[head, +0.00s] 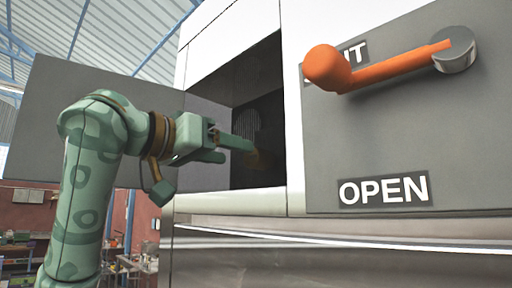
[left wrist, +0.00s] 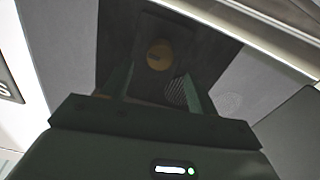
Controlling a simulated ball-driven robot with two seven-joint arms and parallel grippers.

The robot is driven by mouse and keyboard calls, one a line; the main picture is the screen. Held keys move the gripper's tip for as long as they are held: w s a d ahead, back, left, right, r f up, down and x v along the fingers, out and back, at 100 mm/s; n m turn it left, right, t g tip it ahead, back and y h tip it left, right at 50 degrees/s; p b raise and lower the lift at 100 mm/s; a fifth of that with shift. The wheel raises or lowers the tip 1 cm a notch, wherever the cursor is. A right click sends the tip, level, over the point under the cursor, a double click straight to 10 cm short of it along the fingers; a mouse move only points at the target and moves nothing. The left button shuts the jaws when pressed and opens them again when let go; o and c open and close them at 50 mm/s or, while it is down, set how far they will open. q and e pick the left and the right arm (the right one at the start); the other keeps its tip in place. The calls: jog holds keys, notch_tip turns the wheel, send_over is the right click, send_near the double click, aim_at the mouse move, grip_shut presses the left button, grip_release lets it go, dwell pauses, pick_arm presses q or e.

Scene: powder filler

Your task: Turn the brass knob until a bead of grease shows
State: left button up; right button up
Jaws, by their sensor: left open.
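The brass knob (left wrist: 159,55) is a round, dull yellow disc deep in a dark recess, in the left wrist view. It lies ahead of my left gripper (left wrist: 152,88), roughly between the lines of its two open fingers. The fingers look apart from the knob, with nothing between them. In the head view my left gripper (head: 238,150) reaches from the left into the dark opening of the machine. The knob is only a faint brownish patch beyond the fingertips there. I can make out no grease bead. My right gripper is in neither view.
The opening has a light metal frame, and an open grey door (head: 45,125) stands behind my left arm. An orange lever (head: 395,68) sticks out of the grey panel at right, above an OPEN label (head: 384,191). A vent (head: 246,124) shows dimly inside.

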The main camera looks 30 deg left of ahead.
aim_at(251, 156)
pick_arm(q)
jog(key=p+x, duration=0.2)
jog(key=x, duration=0.4)
jog(key=shift+w, duration=0.15)
jog(key=shift+w+d, duration=0.1)
jog(key=shift+w, duration=0.2)
jog(key=shift+w+d, duration=0.1)
jog(key=shift+w, duration=0.2)
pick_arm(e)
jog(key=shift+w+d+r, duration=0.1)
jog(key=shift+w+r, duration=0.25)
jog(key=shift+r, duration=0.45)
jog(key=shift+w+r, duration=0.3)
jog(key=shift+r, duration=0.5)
pick_arm(q)
jog(key=c, duration=1)
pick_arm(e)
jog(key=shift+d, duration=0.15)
